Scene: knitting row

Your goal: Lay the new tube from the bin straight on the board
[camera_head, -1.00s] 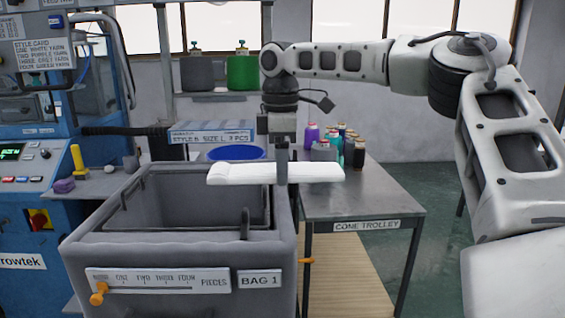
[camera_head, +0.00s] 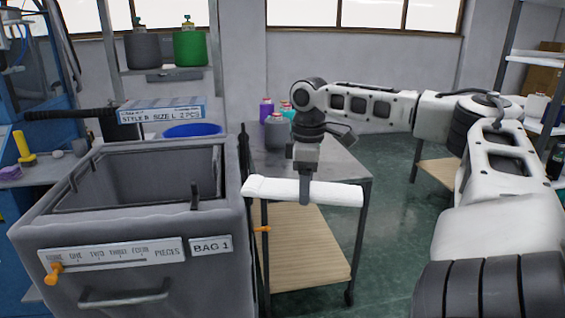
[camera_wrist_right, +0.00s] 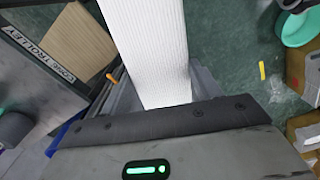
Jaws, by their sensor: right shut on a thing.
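The white tube (camera_head: 334,193) is a long, soft-looking roll, held level in the head view. My right gripper (camera_head: 305,190) is shut on it near its middle. The tube is in the air in front of the cone trolley, to the right of the grey bin. In the right wrist view the ribbed white tube (camera_wrist_right: 148,45) runs up from the gripper edge (camera_wrist_right: 165,115). The grey bin (camera_head: 130,225) labelled BAG 1 stands at the left, and the part of its inside that shows looks empty. No board is recognisable. My left gripper is not in view.
The trolley (camera_head: 335,165) stands right of the bin, with several coloured cones (camera_head: 277,128) on top. A blue bowl (camera_head: 192,130) and a box (camera_head: 160,110) are behind the bin. Shelves (camera_head: 540,60) stand at the far right. Green floor (camera_head: 395,215) is open right of the trolley.

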